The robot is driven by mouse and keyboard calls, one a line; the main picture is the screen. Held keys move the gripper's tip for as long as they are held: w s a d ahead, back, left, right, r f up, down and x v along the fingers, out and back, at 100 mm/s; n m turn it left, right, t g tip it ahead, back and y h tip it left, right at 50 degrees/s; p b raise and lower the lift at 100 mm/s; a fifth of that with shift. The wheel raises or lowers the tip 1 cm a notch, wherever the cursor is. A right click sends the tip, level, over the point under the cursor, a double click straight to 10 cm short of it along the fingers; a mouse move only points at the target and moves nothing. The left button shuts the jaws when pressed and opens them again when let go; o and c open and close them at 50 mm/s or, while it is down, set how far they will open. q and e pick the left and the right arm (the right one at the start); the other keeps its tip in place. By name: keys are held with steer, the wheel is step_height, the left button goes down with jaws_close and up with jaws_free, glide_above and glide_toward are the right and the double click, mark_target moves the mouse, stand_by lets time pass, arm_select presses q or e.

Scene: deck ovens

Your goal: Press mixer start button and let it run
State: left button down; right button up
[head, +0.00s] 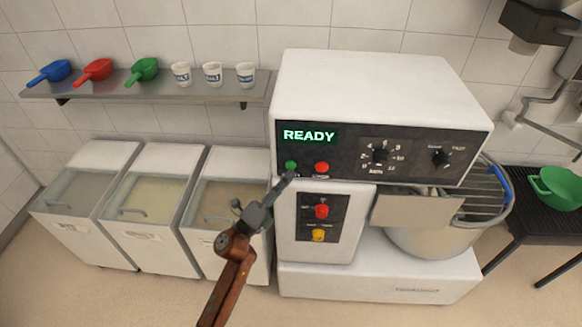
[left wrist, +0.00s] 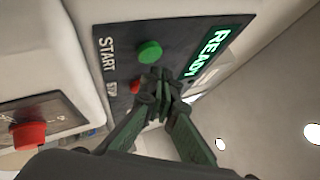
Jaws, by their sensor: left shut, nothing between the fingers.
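The white mixer (head: 375,95) stands in the middle of the head view, its display (head: 309,136) reading READY. The green start button (head: 291,165) sits below the display, with the red stop button (head: 322,168) to its right. In the left wrist view the green button (left wrist: 150,52), by the word START, is in plain view. My left gripper (head: 286,181) is shut and empty, its tips close to the panel just below the green button. In the left wrist view its fingertips (left wrist: 160,82) partly cover the red button (left wrist: 135,87). Contact cannot be told. My right gripper is not in view.
A lower panel carries a red knob (head: 321,211) and a yellow button (head: 318,235). The steel bowl (head: 425,240) sits under a wire guard at right. White ingredient bins (head: 150,240) stand at left, below a shelf (head: 150,92) with scoops and cups.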

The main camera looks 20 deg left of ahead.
arm_select(q)
steer(key=shift+w, duration=0.15)
steer(key=shift+w+a, duration=0.15)
steer(key=shift+w, duration=0.1)
steer(key=shift+w+a, duration=0.15)
steer(key=shift+w, duration=0.3)
stand_by(0.8)
steer(key=shift+s, duration=0.1)
steer(key=shift+s+d, duration=0.3)
steer(key=shift+s, duration=0.45)
steer(key=s, duration=0.1)
steer(key=s+d, duration=0.1)
steer(key=s, duration=0.1)
steer(key=s+p, duration=0.1)
steer(key=shift+s+d, duration=0.3)
steer(key=shift+s, duration=0.1)
steer(key=shift+a, duration=0.1)
stand_by(0.6)
